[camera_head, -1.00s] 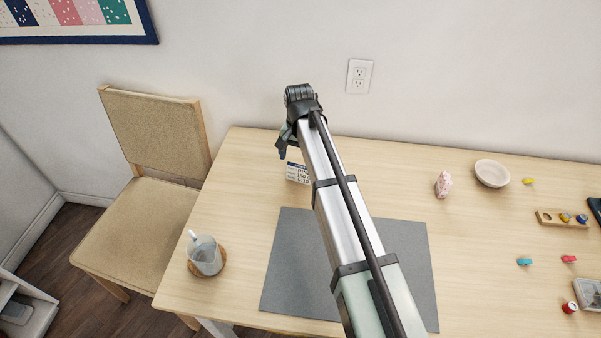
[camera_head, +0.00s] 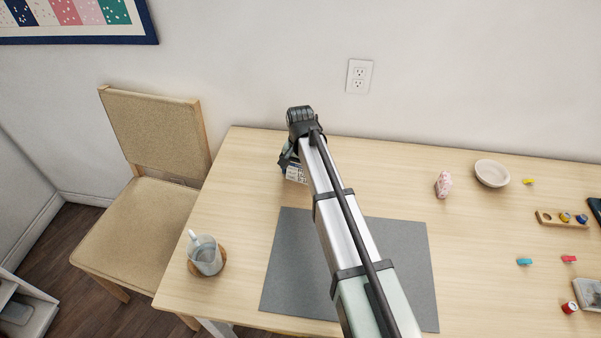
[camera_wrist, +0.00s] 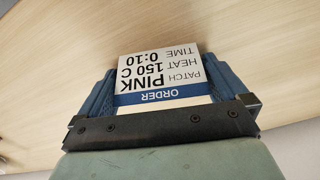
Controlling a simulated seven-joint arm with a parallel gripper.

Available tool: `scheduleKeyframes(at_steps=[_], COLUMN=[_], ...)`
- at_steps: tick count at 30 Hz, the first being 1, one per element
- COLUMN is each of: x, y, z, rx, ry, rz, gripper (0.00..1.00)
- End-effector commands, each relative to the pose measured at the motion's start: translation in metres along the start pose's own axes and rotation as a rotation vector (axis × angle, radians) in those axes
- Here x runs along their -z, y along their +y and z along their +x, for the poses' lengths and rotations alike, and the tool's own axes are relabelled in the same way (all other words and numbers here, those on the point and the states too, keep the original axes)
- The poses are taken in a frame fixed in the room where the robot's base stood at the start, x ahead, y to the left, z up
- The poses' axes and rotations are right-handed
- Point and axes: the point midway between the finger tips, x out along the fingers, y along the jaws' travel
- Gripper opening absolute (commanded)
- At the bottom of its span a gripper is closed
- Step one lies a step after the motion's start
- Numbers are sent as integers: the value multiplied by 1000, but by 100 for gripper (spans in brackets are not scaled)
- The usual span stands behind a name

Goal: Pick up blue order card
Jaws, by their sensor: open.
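The order card (camera_wrist: 160,72) is white with a blue band reading ORDER and text PATCH PINK, HEAT 150 C, TIME 0:10; it appears upside down in the wrist view. In the head view the card (camera_head: 296,174) is near the back of the table, partly hidden by my arm. My gripper (camera_wrist: 160,80) is open, with one blue finger on either side of the card. Whether the fingers touch its edges cannot be told. In the head view my gripper (camera_head: 286,163) is at the card, mostly hidden by the wrist.
A grey mat (camera_head: 286,262) lies in front of the card. A glass mug (camera_head: 206,255) stands on a round coaster at the left. A pink patterned item (camera_head: 444,184), a bowl (camera_head: 492,173) and small coloured pieces are at the right. The wall is close behind.

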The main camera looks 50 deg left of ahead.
Motion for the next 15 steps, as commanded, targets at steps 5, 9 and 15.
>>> scheduleKeyframes(at_steps=[5,9,15], x=[0,0,0], y=[0,0,0], z=[0,0,0], rx=[0,0,0], ry=[0,0,0], rz=[0,0,0], gripper=[86,72,66])
